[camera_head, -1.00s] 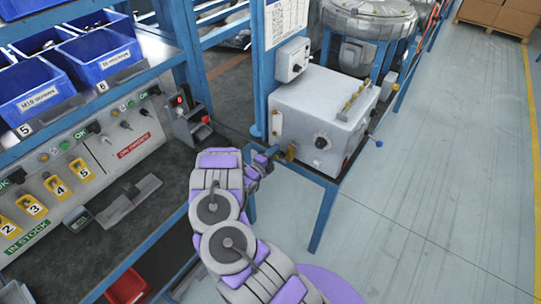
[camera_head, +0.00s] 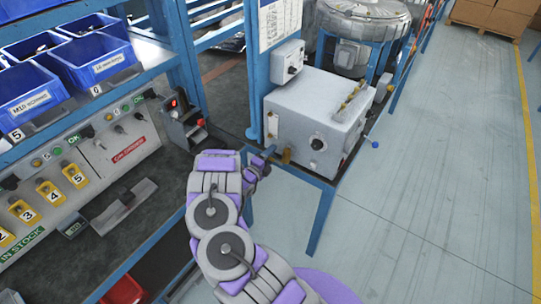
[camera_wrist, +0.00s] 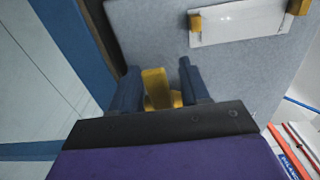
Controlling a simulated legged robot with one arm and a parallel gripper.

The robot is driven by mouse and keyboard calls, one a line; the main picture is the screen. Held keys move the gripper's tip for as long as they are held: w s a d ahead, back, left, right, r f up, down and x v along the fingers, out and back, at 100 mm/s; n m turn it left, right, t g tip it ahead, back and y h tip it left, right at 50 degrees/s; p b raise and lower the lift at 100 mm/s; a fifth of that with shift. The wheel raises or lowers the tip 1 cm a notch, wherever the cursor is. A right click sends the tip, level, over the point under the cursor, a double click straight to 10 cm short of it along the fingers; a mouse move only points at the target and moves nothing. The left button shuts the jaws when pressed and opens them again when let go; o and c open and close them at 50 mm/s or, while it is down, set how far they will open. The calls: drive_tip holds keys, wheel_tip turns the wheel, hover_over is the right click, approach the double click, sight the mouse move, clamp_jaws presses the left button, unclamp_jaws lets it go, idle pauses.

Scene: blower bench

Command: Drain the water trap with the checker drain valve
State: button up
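The grey box of the unit (camera_head: 318,112) stands on a blue frame right of the workbench. A small yellow-brass part (camera_head: 287,156), apparently the drain valve, sits at its lower front-left corner. In the wrist view the yellow valve handle (camera_wrist: 156,88) stands out from the grey box face (camera_wrist: 170,35). My gripper (camera_wrist: 158,68) has its two dark blue fingers apart, one on each side of the handle, with a visible gap on the right. In the head view my gripper (camera_head: 266,158) is beside the box corner, partly hidden by my wrist.
The workbench with blue bins (camera_head: 98,62) and a control panel (camera_head: 100,150) lies left of my arm. A blue frame leg (camera_head: 320,220) stands below the box. A round metal drum (camera_head: 362,18) is behind. The floor at right is clear.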

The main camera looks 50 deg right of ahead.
drive_tip(key=s+a, duration=0.1)
drive_tip(key=a, duration=1.6)
drive_tip(key=shift+a+p, duration=0.2)
drive_tip(key=shift+p, duration=0.1)
drive_tip(key=shift+s, duration=0.15)
